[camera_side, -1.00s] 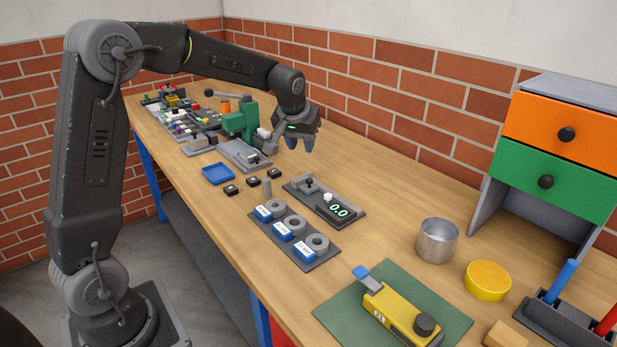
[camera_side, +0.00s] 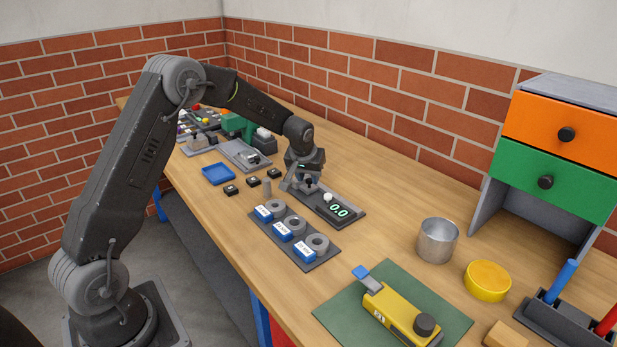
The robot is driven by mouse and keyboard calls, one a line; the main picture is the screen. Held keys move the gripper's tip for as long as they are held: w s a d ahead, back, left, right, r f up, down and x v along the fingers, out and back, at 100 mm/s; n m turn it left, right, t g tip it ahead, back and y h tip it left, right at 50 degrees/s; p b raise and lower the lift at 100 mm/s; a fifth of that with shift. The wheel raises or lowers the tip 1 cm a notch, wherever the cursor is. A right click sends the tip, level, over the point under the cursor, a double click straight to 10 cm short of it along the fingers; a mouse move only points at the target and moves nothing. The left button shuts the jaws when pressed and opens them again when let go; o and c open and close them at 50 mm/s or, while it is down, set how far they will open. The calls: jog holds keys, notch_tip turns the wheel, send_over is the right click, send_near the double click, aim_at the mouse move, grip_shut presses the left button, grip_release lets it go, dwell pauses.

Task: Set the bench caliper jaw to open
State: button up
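The bench caliper (camera_side: 352,217) is a dark grey plate with a green digital display reading 0.0 and a white knob (camera_side: 328,197). A small grey jaw piece (camera_side: 311,187) stands near its left end. My gripper (camera_side: 303,186) points down at that left end, with its fingers low, close to the jaw piece. The fingers partly hide this end of the caliper. I cannot tell whether they touch the jaw piece or how far apart they are.
A tray of grey rings with blue-white labels (camera_side: 318,262) lies in front of the caliper. A small grey cylinder (camera_side: 267,187), black blocks (camera_side: 253,182) and a blue tray (camera_side: 218,174) are to the left. A metal cup (camera_side: 437,241) stands right. Bare wood lies behind the caliper.

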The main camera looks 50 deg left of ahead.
jog(key=shift+w+f, duration=0.1)
jog(key=shift+f, duration=0.3)
jog(key=shift+c, duration=0.2)
grip_shut()
